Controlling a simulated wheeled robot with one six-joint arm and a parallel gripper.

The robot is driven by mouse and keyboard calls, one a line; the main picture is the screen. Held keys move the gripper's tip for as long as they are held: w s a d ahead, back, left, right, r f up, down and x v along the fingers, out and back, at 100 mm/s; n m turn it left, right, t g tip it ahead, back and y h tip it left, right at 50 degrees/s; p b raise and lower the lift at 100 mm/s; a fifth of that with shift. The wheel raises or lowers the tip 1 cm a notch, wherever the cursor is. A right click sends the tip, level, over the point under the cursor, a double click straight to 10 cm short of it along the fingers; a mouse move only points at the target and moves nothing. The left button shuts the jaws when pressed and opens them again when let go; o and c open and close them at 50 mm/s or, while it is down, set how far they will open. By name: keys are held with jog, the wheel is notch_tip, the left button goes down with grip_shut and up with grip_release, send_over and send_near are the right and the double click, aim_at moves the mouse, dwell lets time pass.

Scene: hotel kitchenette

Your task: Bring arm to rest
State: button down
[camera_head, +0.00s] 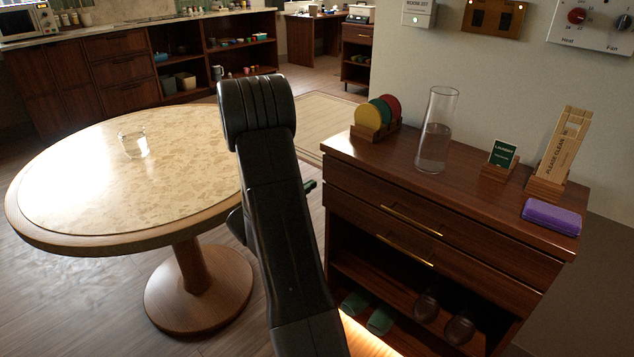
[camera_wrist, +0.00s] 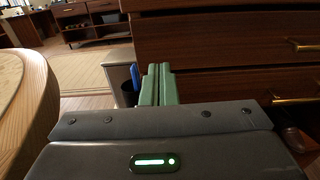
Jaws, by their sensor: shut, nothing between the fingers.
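My arm stands raised in the middle of the head view, between the round table (camera_head: 40,226) and the wooden cabinet (camera_head: 450,215). My gripper shows in the wrist view, with its two green fingers (camera_wrist: 158,84) side by side and touching. They are shut and hold nothing. In the head view my arm hides most of the gripper, and only a small dark green part (camera_head: 310,186) shows to the right of the arm. In the wrist view the fingers are in front of the cabinet drawers (camera_wrist: 225,50).
A clear glass (camera_head: 134,144) stands on the round table. The cabinet top carries a tall glass carafe (camera_head: 435,130), coloured discs (camera_head: 377,116) in a holder, a small green sign (camera_head: 502,154) and a purple case (camera_head: 551,217).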

aim_at(333, 171)
jog(key=v, duration=0.6)
jog(key=x, duration=1.4)
jog(key=shift+d, duration=0.1)
